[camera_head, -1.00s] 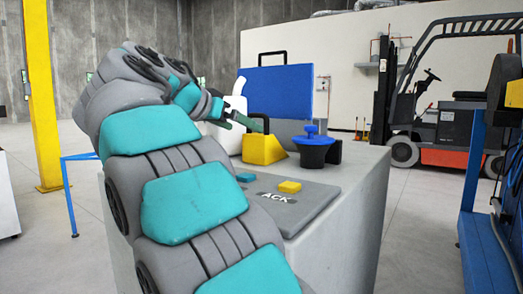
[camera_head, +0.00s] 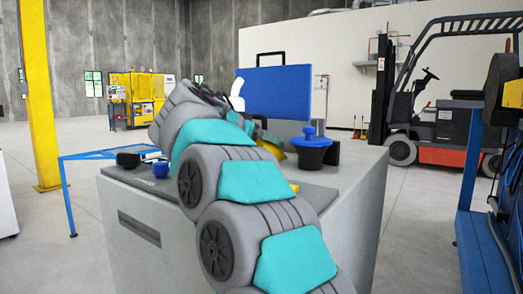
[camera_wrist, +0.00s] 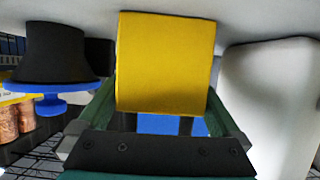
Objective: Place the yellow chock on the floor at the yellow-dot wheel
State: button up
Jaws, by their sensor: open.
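The yellow chock (camera_head: 273,150) sits on top of the grey cabinet, mostly hidden behind my arm in the head view. In the wrist view the chock (camera_wrist: 166,62) fills the upper middle, with dark handle posts below its yellow body. My gripper (camera_wrist: 160,108) is open, its two green fingers spread either side of the chock's handle area. I cannot tell whether they touch it. In the head view my gripper (camera_head: 262,136) is mostly hidden by my arm. A forklift wheel (camera_head: 403,151) shows at the right; no yellow dot is discernible on it.
A black pot with a blue knob (camera_head: 311,141) stands just right of the chock. A white jug (camera_head: 237,92) and blue case (camera_head: 278,92) stand behind. The grey cabinet (camera_head: 340,215) rises from the floor, with a blue frame (camera_head: 485,230) farther right. Open floor (camera_head: 420,215) lies between them.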

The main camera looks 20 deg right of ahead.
grip_shut()
dwell(0.8)
